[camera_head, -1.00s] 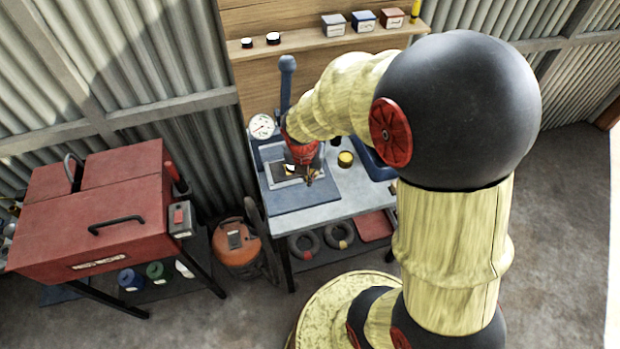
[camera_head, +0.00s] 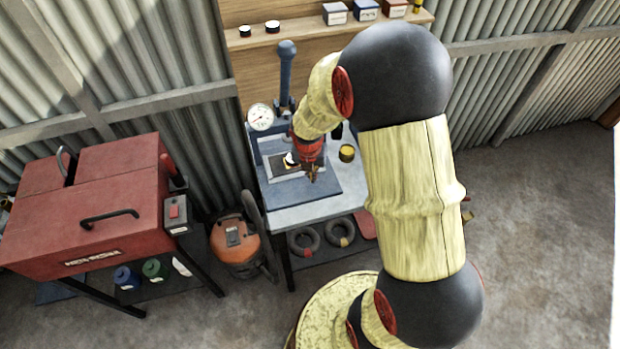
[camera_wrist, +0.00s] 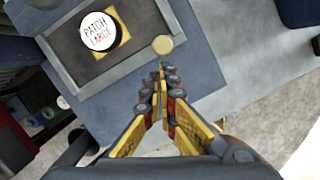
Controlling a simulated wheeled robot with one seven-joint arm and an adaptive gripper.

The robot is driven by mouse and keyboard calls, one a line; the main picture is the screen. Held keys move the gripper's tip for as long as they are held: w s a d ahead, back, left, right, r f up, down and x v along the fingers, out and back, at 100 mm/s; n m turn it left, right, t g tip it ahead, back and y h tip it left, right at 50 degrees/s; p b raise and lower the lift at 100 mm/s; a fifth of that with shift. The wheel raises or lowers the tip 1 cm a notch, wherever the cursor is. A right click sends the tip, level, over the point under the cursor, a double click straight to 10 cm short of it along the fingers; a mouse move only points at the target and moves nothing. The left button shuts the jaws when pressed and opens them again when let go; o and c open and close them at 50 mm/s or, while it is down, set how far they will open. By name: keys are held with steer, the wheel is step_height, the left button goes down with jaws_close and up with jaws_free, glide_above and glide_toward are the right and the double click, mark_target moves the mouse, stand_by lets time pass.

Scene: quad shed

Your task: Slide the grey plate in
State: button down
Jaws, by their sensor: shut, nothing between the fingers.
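In the head view the grey plate (camera_head: 322,197) lies flat at the press on the bench. I cannot tell how far in it sits. In the wrist view the blue-grey plate (camera_wrist: 205,75) carries a light-rimmed frame around a dark pad. On the pad is a yellow square under a white disc (camera_wrist: 98,31) reading "PATCH LARGE". A small tan round knob (camera_wrist: 162,44) shows by the frame's edge. My gripper (camera_wrist: 163,72) is shut and empty, its tips just short of the knob in the picture; contact cannot be told. It also shows above the plate in the head view (camera_head: 313,178).
The press's blue lever (camera_head: 286,75) and gauge (camera_head: 260,117) stand behind the plate. A yellow-and-black tin (camera_head: 347,153) sits to the right on the bench (camera_head: 300,214). A red cabinet (camera_head: 90,215) and orange canister (camera_head: 236,240) stand left. The floor to the right is clear.

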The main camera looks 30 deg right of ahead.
steer(key=shift+w+d, duration=0.1)
steer(key=shift+w, duration=0.05)
steer(key=shift+w+d+p, duration=0.2)
steer(key=shift+w+p, duration=0.2)
steer(key=shift+w, duration=0.35)
steer(key=shift+w+d+p, duration=0.25)
steer(key=shift+w+p, duration=0.15)
steer(key=shift+w, duration=0.35)
steer(key=shift+w+d+p, duration=0.2)
steer(key=shift+w+p, duration=0.2)
steer(key=shift+w, duration=0.35)
steer(key=shift+a, duration=0.15)
